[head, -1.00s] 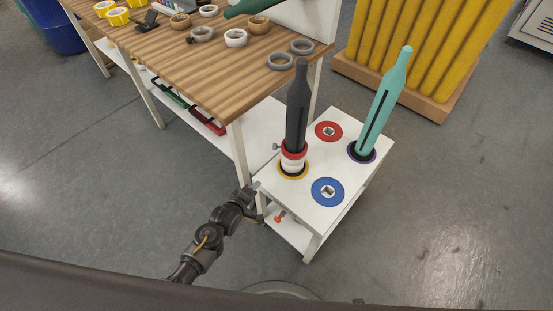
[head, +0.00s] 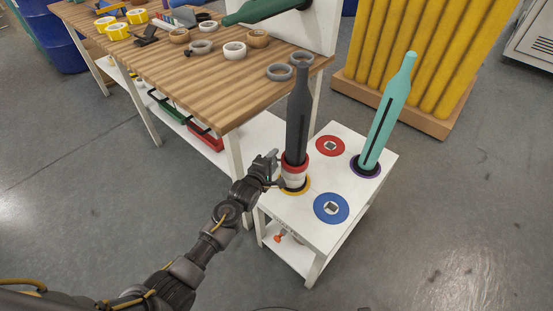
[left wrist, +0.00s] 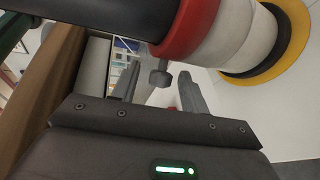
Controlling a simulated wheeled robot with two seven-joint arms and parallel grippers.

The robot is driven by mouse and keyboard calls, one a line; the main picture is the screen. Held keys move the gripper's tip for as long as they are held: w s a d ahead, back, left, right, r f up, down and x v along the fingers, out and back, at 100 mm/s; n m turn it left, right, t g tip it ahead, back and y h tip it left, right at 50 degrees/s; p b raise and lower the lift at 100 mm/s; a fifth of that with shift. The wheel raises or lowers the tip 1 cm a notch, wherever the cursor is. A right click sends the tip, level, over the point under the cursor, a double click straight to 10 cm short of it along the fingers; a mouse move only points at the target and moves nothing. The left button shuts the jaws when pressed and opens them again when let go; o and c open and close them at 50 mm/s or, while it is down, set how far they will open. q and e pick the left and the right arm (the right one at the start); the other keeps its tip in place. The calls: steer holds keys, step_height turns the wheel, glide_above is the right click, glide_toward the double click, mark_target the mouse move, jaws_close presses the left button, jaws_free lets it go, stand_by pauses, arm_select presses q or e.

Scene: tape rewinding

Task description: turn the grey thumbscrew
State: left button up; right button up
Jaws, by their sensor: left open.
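The grey thumbscrew (left wrist: 161,76) sticks out from the side of the red collar (left wrist: 187,30) in the left wrist view. The red collar (head: 295,160) sits at the base of the upright dark grey bottle-shaped spindle (head: 298,115), above a white part (head: 294,174). My left gripper (left wrist: 157,88) is open, with one finger on each side of the thumbscrew's line. The thumbscrew's head lies near the fingertips; contact cannot be told. In the head view my left gripper (head: 277,170) is just left of the collar and hides the thumbscrew. My right gripper is not in view.
The white stand (head: 300,228) also carries a teal bottle-shaped spindle (head: 388,115), a red disc (head: 330,146) and a blue disc (head: 331,208). The wooden table (head: 205,75) with tape rolls stands close on the left. An orange-tipped item (head: 279,237) is on the stand's lower shelf.

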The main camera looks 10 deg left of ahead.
arm_select(q)
steer(key=shift+x, duration=1.4)
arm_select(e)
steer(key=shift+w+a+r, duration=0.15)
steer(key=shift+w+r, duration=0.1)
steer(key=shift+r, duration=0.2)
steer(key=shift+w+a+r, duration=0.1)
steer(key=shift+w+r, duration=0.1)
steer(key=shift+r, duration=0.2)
arm_select(q)
steer(key=shift+c, duration=0.4)
jaws_close()
steer(key=shift+b, duration=0.3)
